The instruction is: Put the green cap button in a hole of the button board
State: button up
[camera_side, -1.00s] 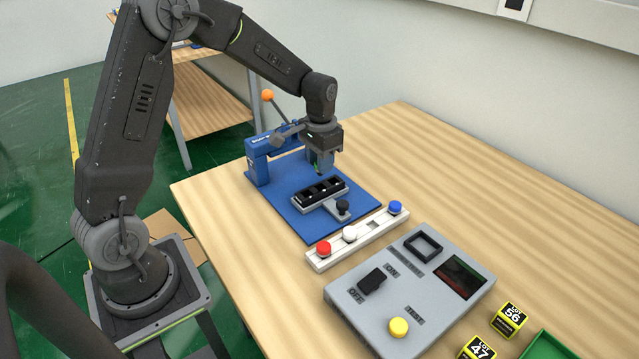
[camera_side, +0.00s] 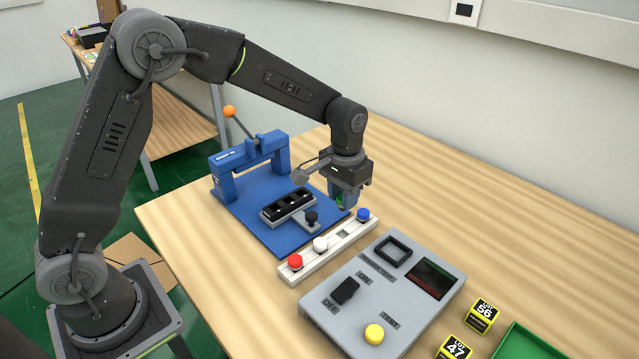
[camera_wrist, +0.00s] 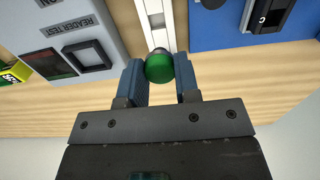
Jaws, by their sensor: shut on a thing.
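The green cap button (camera_wrist: 160,68) is clamped between the two fingers of my gripper (camera_side: 344,198) in the wrist view. In the side view only a sliver of green shows between the fingers. My gripper is raised near the far end of the button board (camera_side: 328,248), a white strip on the table. The board carries a red button (camera_side: 295,262), a white button (camera_side: 320,244) and a blue button (camera_side: 363,215). An empty square hole (camera_side: 343,233) lies between the white and blue buttons. In the wrist view, the green cap hides part of the board (camera_wrist: 168,30).
A blue press (camera_side: 250,165) on a blue base holds a black tray beside the board. A grey reader panel (camera_side: 385,290) with a yellow button stands on the other side. Yellow-black boxes (camera_side: 482,314) and a green tray (camera_side: 525,343) are at the lower right.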

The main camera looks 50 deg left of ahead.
jog(key=shift+d+f, duration=0.1)
jog(key=shift+d, duration=0.15)
jog(key=shift+f, duration=3.15)
jog(key=shift+f, duration=0.75)
jog(key=o, duration=1.4)
jog(key=shift+o, duration=0.2)
jog(key=shift+r, duration=3.55)
